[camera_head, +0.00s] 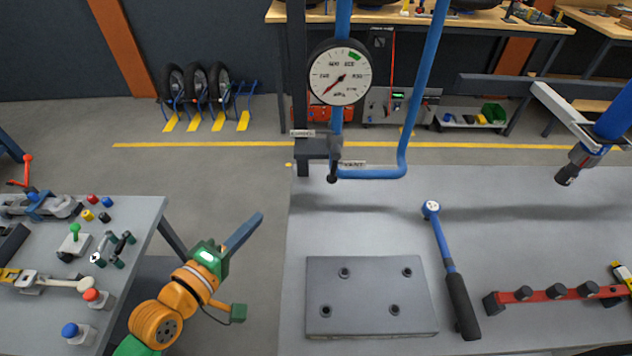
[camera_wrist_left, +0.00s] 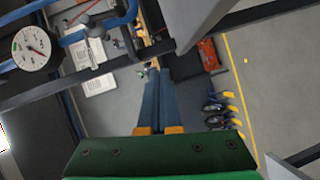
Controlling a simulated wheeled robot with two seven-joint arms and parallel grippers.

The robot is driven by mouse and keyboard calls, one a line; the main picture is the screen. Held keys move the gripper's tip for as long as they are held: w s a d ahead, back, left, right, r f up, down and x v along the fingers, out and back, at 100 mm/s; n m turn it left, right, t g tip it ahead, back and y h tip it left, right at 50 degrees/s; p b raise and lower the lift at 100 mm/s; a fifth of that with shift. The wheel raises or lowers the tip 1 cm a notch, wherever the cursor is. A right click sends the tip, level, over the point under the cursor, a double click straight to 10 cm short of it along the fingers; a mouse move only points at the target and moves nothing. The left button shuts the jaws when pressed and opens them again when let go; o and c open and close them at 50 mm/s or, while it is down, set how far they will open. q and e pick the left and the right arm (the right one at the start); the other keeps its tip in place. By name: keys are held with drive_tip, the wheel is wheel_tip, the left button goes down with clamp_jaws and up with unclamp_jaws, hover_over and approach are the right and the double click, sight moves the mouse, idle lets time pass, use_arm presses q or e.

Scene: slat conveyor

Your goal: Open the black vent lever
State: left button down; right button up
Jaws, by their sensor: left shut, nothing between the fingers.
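The black vent lever (camera_head: 334,165) hangs downward with a round knob at its lower end, on the valve beside the blue pipe (camera_head: 385,173). My right gripper is out of view.
A grey plate with holes (camera_head: 370,267), a blue-headed wrench (camera_head: 447,260) and a red bar with black knobs (camera_head: 555,293) lie on the grey table (camera_head: 480,190). Another bench (camera_head: 150,215) with clamps and buttons stands at left.

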sight(331, 171)
use_arm(q)
drive_tip(key=s+d+r+h, duration=0.2)
drive_tip(key=d+r+h, duration=0.1)
drive_tip(key=r, duration=0.3)
drive_tip(key=s+d+p+x, duration=0.1)
drive_tip(key=p+x, duration=0.2)
drive_tip(key=x, duration=0.9)
drive_tip(key=shift+w+d+f, duration=0.2)
drive_tip(key=shift+d+f, duration=0.05)
drive_tip(key=shift+d, duration=0.4)
drive_tip(key=shift+d+f+n+t+b, duration=0.1)
drive_tip(key=shift+d+n+t+b, duration=0.45)
drive_tip(key=shift+b, duration=0.25)
drive_tip(key=shift+a, duration=0.1)
